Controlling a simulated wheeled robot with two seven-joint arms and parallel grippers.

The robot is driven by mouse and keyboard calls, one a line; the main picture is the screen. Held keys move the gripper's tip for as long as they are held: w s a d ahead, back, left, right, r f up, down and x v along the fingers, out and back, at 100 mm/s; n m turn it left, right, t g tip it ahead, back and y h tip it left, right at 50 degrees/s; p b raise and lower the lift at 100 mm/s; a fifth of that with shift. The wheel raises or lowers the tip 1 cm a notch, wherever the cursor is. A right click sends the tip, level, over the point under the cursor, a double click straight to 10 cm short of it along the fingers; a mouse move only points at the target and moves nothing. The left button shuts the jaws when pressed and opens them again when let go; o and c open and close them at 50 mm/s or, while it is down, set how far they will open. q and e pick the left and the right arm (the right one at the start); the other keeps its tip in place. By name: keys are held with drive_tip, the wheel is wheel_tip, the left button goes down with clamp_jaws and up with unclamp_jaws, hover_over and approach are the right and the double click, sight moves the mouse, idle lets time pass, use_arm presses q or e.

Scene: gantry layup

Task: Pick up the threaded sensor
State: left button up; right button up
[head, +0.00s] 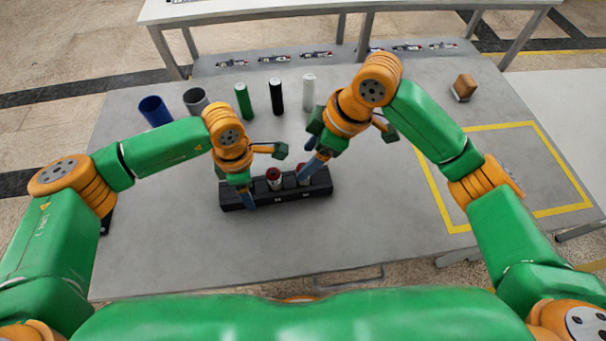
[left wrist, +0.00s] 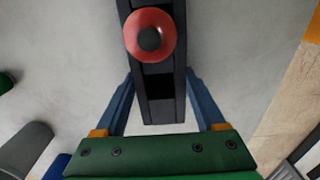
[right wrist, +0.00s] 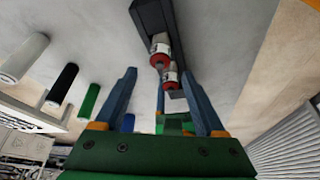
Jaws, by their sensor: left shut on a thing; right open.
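Two red-and-white cylinders stand in slots of a long black rack (head: 233,198): one near its middle (head: 274,180), one further right (head: 302,172). Either may be the threaded sensor; I cannot make out a thread. My left gripper (left wrist: 160,82) is shut across the rack's left end, one finger on each side. My right gripper (right wrist: 161,74) is open and empty, over the rack's right part; its finger partly hides the right cylinder in the head view.
Behind the rack stand a blue cup (head: 155,111), a grey cup (head: 195,100), and green (head: 243,101), black (head: 276,97) and white (head: 308,93) cylinders. A brown block (head: 464,87) lies at the back right. The yellow-taped area (head: 535,213) at right is mostly clear.

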drive_tip(key=x, duration=0.4)
drive_tip(key=shift+d+f, duration=0.1)
drive_tip(key=shift+f, duration=0.4)
clamp_jaws()
use_arm(q)
drive_tip(key=o, duration=1.3)
drive_tip(key=shift+o, duration=0.2)
wheel_tip(320, 180, up, 12)
use_arm(e)
wheel_tip(320, 180, up, 18)
